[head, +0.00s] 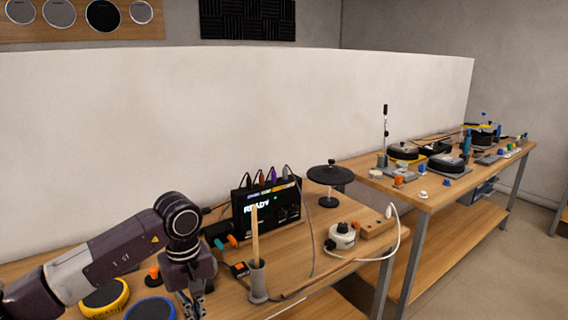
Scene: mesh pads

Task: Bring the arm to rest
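My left arm comes in from the left edge and bends down over the near wooden table (335,262). Its gripper (192,303) points downward at the bottom of the head view, and its fingertips are at or past the frame edge, so I cannot tell whether it is open or shut. It is just right of a blue-rimmed round pad (152,309). A yellow-rimmed round pad (105,295) lies further left, partly beside the arm. My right arm and gripper are not in view.
A black box reading "READY" (262,208) stands behind the gripper. A grey holder with a wooden stick (258,283) stands to its right. A black round stand (330,178) and a white round device (342,236) are further right. A second cluttered table (440,195) stands beyond.

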